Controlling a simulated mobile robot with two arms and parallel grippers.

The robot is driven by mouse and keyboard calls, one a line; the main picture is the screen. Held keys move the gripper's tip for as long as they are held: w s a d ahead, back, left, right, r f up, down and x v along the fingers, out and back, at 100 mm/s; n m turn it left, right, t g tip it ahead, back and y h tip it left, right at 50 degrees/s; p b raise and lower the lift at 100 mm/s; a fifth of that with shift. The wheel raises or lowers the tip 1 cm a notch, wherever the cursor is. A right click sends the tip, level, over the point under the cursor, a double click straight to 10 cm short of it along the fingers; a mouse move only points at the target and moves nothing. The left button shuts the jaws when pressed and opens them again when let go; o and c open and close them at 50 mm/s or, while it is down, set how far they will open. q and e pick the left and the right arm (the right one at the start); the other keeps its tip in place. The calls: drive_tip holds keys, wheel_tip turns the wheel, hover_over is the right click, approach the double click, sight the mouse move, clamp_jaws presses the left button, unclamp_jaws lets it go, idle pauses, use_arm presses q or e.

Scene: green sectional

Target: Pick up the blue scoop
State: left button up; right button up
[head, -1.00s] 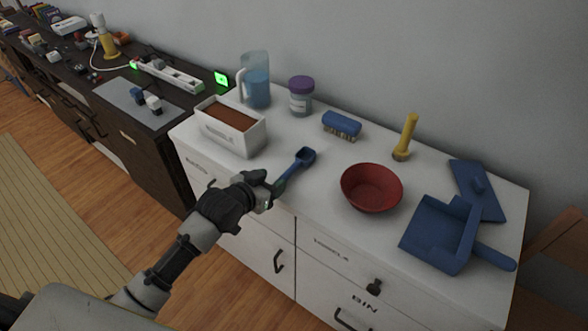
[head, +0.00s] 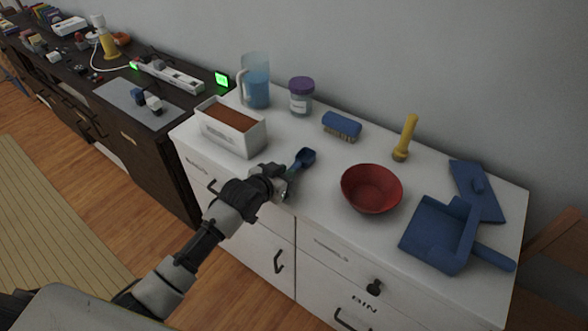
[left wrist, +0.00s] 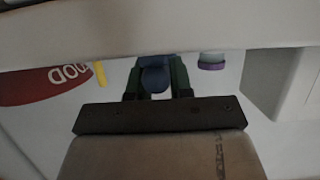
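The blue scoop (head: 304,157) lies on the white cabinet top, its bowl toward the back wall and its handle toward the front edge. My left gripper (head: 287,183) is at the handle end and hides part of the handle. In the left wrist view the scoop (left wrist: 155,79) shows between the two dark green fingers of my left gripper (left wrist: 156,84). The fingers are apart, one on each side of it; whether they touch it is not clear. My right gripper is in neither view.
A white box with brown contents (head: 203,127) stands left of the scoop, a red bowl (head: 371,188) to its right. Behind are a pitcher (head: 256,80), a purple-lidded jar (head: 300,97) and a blue brush (head: 342,125). A yellow flashlight (head: 405,138) and blue dustpan (head: 437,232) stand farther right.

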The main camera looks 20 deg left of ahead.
use_arm(q)
drive_tip(key=shift+c, duration=0.7)
drive_tip(key=shift+r, duration=0.65)
wheel_tip(320, 180, up, 3)
drive_tip(key=shift+f, duration=0.2)
drive_tip(key=s+d+r, duration=0.6)
drive_tip(key=d+r, duration=0.1)
drive_tip(key=d, duration=0.2)
drive_tip(key=shift+s+d, duration=0.3)
drive_tip(key=shift+d, duration=0.05)
